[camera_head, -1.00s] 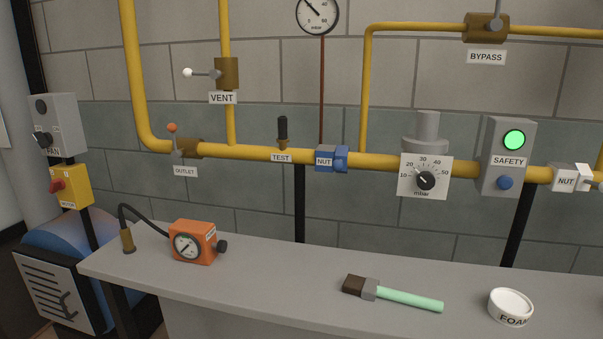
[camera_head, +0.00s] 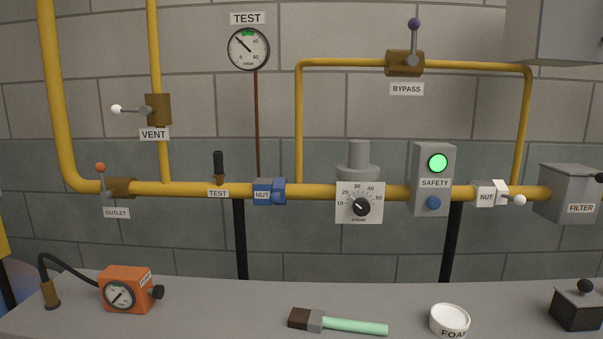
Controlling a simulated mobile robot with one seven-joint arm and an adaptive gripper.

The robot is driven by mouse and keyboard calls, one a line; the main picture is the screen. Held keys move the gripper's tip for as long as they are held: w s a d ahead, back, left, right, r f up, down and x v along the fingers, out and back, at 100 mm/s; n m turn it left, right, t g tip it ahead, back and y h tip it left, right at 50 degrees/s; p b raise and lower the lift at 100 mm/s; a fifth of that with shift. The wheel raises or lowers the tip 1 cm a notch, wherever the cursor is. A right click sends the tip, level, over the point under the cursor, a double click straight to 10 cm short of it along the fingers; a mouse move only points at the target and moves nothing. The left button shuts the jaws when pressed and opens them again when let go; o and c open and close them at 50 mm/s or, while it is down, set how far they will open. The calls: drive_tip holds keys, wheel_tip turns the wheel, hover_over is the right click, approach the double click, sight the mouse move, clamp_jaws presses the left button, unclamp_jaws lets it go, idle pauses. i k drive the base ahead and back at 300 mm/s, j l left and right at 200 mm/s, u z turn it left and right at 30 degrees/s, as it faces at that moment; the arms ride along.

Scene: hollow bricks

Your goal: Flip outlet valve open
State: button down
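The outlet valve (camera_head: 120,187) is a brass body on the yellow pipe at the left, just past the pipe's bend. Its lever has an orange-red knob (camera_head: 100,168) and stands roughly upright, across the horizontal pipe. A white OUTLET label (camera_head: 116,213) hangs below it. My gripper does not show in this view.
A vent valve (camera_head: 157,109) with a white-knobbed lever sits above right of the outlet valve. A grey bench (camera_head: 220,300) runs below the pipe, bearing an orange pump gauge (camera_head: 127,290), a brush (camera_head: 340,323) and a foam tub (camera_head: 450,320). A bypass valve (camera_head: 405,63) is higher up.

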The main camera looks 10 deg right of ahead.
sight(99, 167)
drive_tip(key=i+j, duration=0.15)
drive_tip(key=j, duration=0.2)
drive_tip(key=i+j, duration=0.15)
drive_tip(key=j, duration=0.2)
drive_tip(key=i+j+u, duration=0.1)
drive_tip(key=j, duration=0.25)
drive_tip(key=i+j, duration=0.15)
drive_tip(key=j, duration=0.2)
